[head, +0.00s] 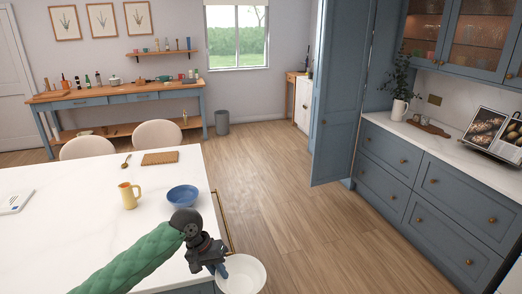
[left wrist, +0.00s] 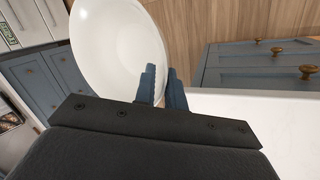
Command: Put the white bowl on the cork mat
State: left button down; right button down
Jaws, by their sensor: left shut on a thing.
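The white bowl (head: 243,275) hangs at the bottom of the head view, beyond the right edge of the white table. My left gripper (head: 222,268) is shut on its rim. In the left wrist view the bowl (left wrist: 112,50) fills the upper left, and the left gripper's fingers (left wrist: 162,88) close on its wall. The cork mat (head: 160,158) lies flat and bare near the table's far edge, well away from the bowl. My right gripper is not in view.
On the white table (head: 70,210) stand a blue bowl (head: 183,196) and a yellow jug (head: 129,195), between my left gripper and the mat. Two chairs (head: 157,134) stand behind the table. Blue drawers (head: 430,205) line the right.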

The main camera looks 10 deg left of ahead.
aim_at(160, 157)
jog(key=i+l+u, duration=0.15)
jog(key=i+l, duration=0.15)
jog(key=i+l+u, duration=0.35)
jog(key=i+l, duration=0.2)
jog(key=i+l+u, duration=0.15)
jog(key=l, duration=0.35)
jog(key=i+l+u, duration=0.15)
jog(key=i+l, duration=0.15)
jog(key=i+l+u, duration=0.3)
jog(key=i+l, duration=0.15)
jog(key=i+l+u, duration=0.15)
jog(key=l, duration=0.3)
jog(key=i+l+u, duration=0.3)
jog(key=l, duration=0.4)
jog(key=i+l+u, duration=0.15)
jog(key=l, duration=0.25)
jog(key=i+l+u, duration=0.15)
jog(key=l, duration=0.2)
jog(key=i+l+u, duration=0.1)
jog(key=i+l, duration=0.15)
jog(key=i+l+u, duration=0.15)
jog(key=l, duration=0.3)
